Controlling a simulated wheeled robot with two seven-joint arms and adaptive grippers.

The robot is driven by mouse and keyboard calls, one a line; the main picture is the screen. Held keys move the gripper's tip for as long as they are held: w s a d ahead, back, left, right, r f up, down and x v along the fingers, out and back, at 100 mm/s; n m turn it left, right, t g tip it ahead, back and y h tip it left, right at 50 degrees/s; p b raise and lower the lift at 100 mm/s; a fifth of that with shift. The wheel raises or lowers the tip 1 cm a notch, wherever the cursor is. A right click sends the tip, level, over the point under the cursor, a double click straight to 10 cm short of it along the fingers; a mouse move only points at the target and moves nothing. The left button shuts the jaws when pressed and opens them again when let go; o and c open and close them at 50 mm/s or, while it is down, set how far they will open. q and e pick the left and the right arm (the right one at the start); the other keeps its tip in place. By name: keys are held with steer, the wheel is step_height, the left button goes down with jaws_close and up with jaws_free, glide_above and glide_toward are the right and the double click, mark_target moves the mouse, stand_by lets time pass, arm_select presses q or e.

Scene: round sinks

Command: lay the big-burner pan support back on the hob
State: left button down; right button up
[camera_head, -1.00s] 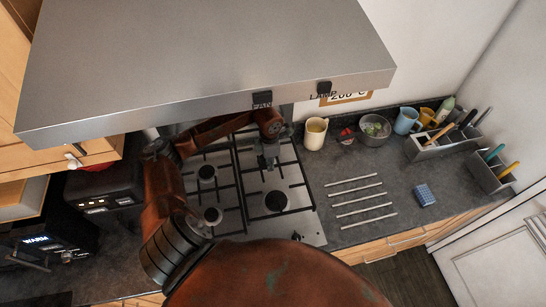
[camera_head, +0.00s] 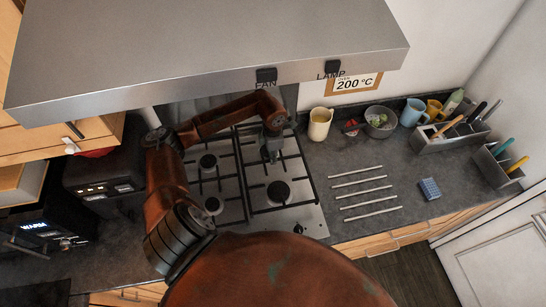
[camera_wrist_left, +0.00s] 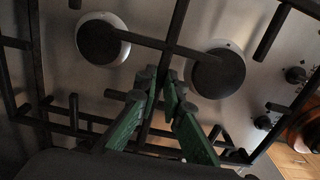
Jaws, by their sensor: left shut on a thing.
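The big-burner pan support (camera_head: 307,174), a dark bar frame, lies over the right half of the steel hob (camera_head: 312,222), around the big burner (camera_head: 278,191). My left gripper (camera_head: 272,156) points down at its rear middle part and is shut on one of its bars. In the left wrist view the green fingers (camera_wrist_left: 168,95) close on a dark bar of the support (camera_wrist_left: 176,30), between two burners. I cannot tell whether its feet touch the hob or hang just above it. My right gripper is not in view.
The range hood (camera_head: 200,50) overhangs the hob's back. Right of the hob lie several metal rods (camera_head: 365,192) and a blue sponge (camera_head: 429,189). A cream mug (camera_head: 319,124) stands behind them. Black appliances (camera_head: 105,178) stand on the left. My arm covers the front left.

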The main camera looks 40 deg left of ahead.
arm_select(q)
steer(key=shift+w+f+b, duration=0.1)
steer(key=shift+f+b, duration=2.2)
steer(key=shift+f, duration=0.5)
steer(key=c, duration=2)
jaws_free()
steer(key=shift+o, duration=0.2)
steer(key=shift+f, duration=0.15)
steer(key=shift+r+b, duration=0.95)
steer(key=shift+r, duration=3.65)
